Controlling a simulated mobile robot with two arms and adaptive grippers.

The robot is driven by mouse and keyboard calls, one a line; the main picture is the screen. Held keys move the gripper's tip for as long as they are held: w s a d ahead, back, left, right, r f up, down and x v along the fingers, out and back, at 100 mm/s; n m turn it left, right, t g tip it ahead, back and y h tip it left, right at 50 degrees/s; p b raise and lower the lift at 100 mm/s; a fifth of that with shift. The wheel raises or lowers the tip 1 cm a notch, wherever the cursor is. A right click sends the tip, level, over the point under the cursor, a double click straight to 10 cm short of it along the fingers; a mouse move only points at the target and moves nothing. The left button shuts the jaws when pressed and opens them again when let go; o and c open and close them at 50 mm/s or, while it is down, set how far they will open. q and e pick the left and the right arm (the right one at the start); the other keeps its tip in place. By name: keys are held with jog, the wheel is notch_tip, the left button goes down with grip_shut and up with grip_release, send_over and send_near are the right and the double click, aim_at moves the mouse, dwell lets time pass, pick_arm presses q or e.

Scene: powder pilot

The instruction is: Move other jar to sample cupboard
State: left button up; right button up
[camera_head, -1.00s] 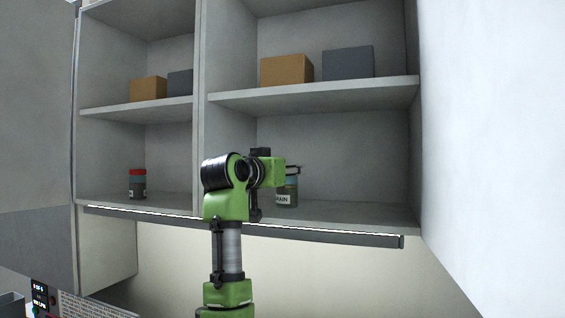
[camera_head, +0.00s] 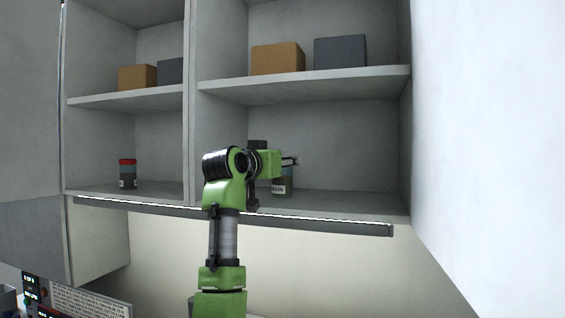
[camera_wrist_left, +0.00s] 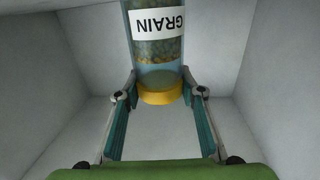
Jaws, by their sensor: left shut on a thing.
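A clear jar labelled GRAIN (camera_head: 286,185) is in the lower right compartment of the wall cupboard (camera_head: 345,204), upright near the shelf's front. Its yellow lid (camera_wrist_left: 160,94) shows between the fingertips in the left wrist view. My left gripper (camera_head: 290,161) is shut on the jar at its lid end. I cannot tell whether the jar's base touches the shelf. The arm hides part of the jar in the head view. A red-lidded jar (camera_head: 128,174) stands in the lower left compartment. My right gripper is not in view.
A brown box (camera_head: 277,59) and a grey box (camera_head: 340,51) stand on the upper right shelf; another brown box (camera_head: 137,77) and grey box are upper left. A vertical divider (camera_head: 191,110) separates the compartments. The lower right shelf is clear right of the jar.

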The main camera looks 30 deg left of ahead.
pick_arm(q)
jog(key=shift+f+b, duration=0.3)
jog(key=shift+f, duration=0.15)
jog(key=o, duration=1.4)
jog(key=shift+c, duration=0.2)
jog(key=shift+o, duration=0.3)
jog(key=o, duration=0.5)
jog(key=shift+s, duration=0.1)
jog(key=shift+s+f+b, duration=0.1)
jog(key=shift+s+b, duration=0.25)
jog(key=shift+b, duration=0.1)
jog(key=s+b, duration=0.2)
jog(key=s, duration=0.1)
jog(key=s+b, duration=0.1)
jog(key=s, duration=0.1)
jog(key=shift+d, duration=0.4)
jog(key=shift+s+d+b, duration=0.2)
jog(key=shift+s+b, duration=0.4)
jog(key=shift+s, duration=0.75)
jog(key=shift+s+d+b, duration=0.15)
jog(key=shift+s+b, duration=0.45)
jog(key=shift+s, duration=0.75)
jog(key=shift+s+d+b, duration=0.2)
jog(key=shift+s+b, duration=0.4)
jog(key=shift+s, duration=0.75)
